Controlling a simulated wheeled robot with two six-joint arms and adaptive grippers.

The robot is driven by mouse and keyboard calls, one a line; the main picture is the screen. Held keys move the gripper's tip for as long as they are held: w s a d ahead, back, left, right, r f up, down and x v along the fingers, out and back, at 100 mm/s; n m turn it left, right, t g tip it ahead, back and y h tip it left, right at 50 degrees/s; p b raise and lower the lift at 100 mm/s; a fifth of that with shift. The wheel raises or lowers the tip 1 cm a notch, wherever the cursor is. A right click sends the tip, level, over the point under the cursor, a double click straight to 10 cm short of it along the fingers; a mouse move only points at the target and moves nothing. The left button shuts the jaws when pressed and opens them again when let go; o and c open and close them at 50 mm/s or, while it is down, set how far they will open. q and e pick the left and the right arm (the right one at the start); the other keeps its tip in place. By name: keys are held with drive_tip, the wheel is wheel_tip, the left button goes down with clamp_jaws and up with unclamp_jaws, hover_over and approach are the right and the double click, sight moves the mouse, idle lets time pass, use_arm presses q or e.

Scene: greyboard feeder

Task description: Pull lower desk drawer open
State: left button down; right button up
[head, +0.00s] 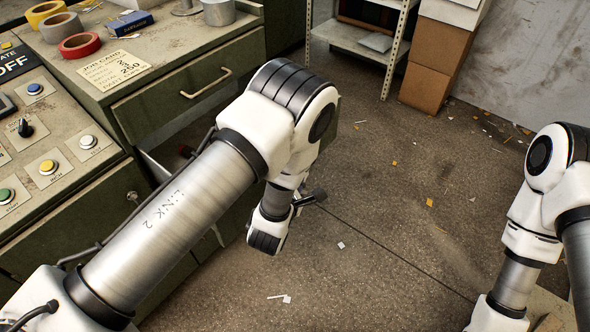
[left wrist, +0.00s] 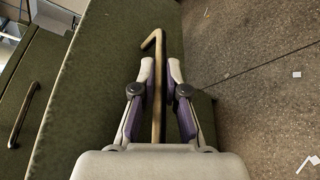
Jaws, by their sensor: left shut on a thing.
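The lower desk drawer has a green front (left wrist: 95,85) that stands out from the desk, seen close up in the left wrist view. A sliver of green panel, probably its front, shows beside my left arm in the head view (head: 333,118). The fingers of my left gripper (left wrist: 160,72) are around the drawer's brass bar handle (left wrist: 158,105), shut on it. In the head view my left arm hides the handle and most of the drawer. My right gripper is out of view; only its arm shows at the right.
The upper drawer (head: 190,90) with its handle (head: 206,84) is shut above. Tape rolls and a job card (head: 114,69) lie on the desk top. A control panel (head: 50,150) is at the left. Open floor (head: 400,210) with scattered scraps lies to the right.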

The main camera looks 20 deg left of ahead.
use_arm(q)
drive_tip(key=c, duration=1.2)
unclamp_jaws()
